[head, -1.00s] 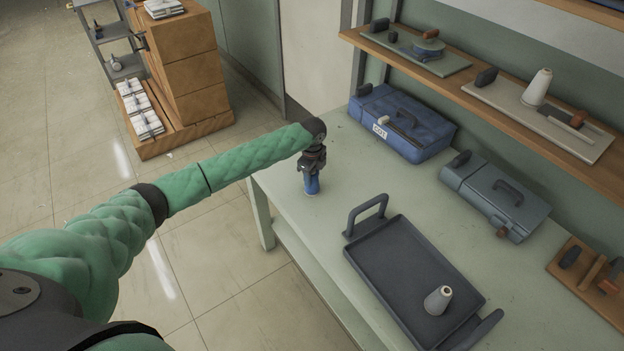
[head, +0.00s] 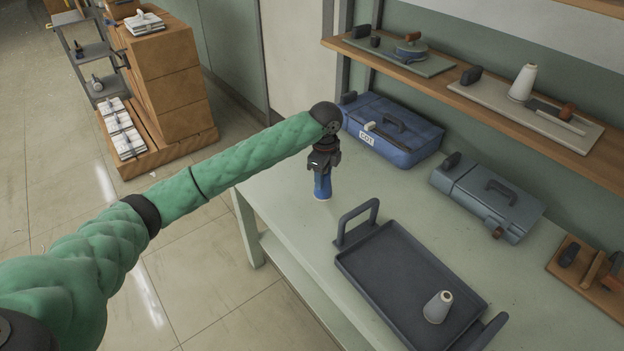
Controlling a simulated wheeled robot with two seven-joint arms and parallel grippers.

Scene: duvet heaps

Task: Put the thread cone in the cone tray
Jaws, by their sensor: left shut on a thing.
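A blue thread cone (head: 323,187) is upright at the back left part of the pale green table (head: 285,215). My left gripper (head: 322,170) is shut on its upper part from above. The cone's base is at or close to the table top; I cannot tell whether it touches. The dark grey cone tray (head: 385,270) with two raised handles lies to the right and nearer. A white cone (head: 438,307) stands in its near right part. My right gripper is not in view.
A blue case (head: 392,130) and a grey-blue case (head: 488,197) stand along the table's back. A wooden shelf (head: 450,85) above them holds boards and another white cone (head: 522,82). A wooden rack (head: 590,270) is at the right. The table between cone and tray is clear.

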